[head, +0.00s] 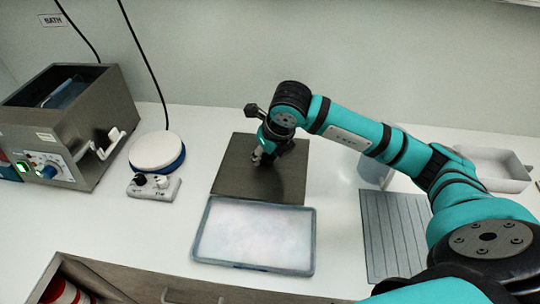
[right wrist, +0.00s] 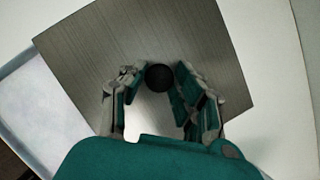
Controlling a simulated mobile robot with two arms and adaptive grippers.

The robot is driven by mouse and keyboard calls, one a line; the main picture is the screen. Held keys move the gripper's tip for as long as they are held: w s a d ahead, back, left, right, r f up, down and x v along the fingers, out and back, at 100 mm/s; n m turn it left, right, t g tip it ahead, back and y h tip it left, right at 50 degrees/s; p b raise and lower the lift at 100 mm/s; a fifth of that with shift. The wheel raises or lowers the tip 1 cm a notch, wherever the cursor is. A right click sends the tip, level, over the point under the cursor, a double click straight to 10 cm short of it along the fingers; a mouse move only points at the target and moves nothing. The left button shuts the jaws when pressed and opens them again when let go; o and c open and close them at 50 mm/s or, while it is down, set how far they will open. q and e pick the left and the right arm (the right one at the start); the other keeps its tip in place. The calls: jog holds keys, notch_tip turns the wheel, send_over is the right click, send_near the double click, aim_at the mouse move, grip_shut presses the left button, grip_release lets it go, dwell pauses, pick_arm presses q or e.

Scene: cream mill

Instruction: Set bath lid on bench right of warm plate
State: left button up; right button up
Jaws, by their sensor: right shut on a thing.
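The bath lid (head: 232,178) is a flat, square, dark metal plate with a round black knob (right wrist: 159,77). It lies level to the right of the warm plate (head: 156,150), a white disc on a blue base. My right gripper (head: 264,157) is shut on the lid's knob, with a finger on each side of it in the right wrist view. I cannot tell whether the lid touches the bench (head: 200,125) or hangs just above it. The bath (head: 110,100) stands open at the far left. My left gripper is not in view.
A pale tray with a grey-blue rim (head: 203,230) is right at the lid's front edge. A small control box (head: 153,186) sits before the warm plate. A grey ribbed mat (head: 392,230) and a white bin (head: 497,170) are on the right. An open drawer (head: 110,283) is at the front.

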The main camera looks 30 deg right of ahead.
jog(key=w+d, duration=0.2)
jog(key=d, duration=0.1)
jog(key=shift+w+f, duration=0.15)
jog(key=shift+w, duration=0.1)
jog(key=shift+d+f+b, duration=0.1)
jog(key=shift+f+b, duration=0.75)
jog(key=shift+f, duration=0.9)
jog(key=shift+f, duration=0.1)
jog(key=o, duration=1.1)
jog(key=shift+c, duration=0.2)
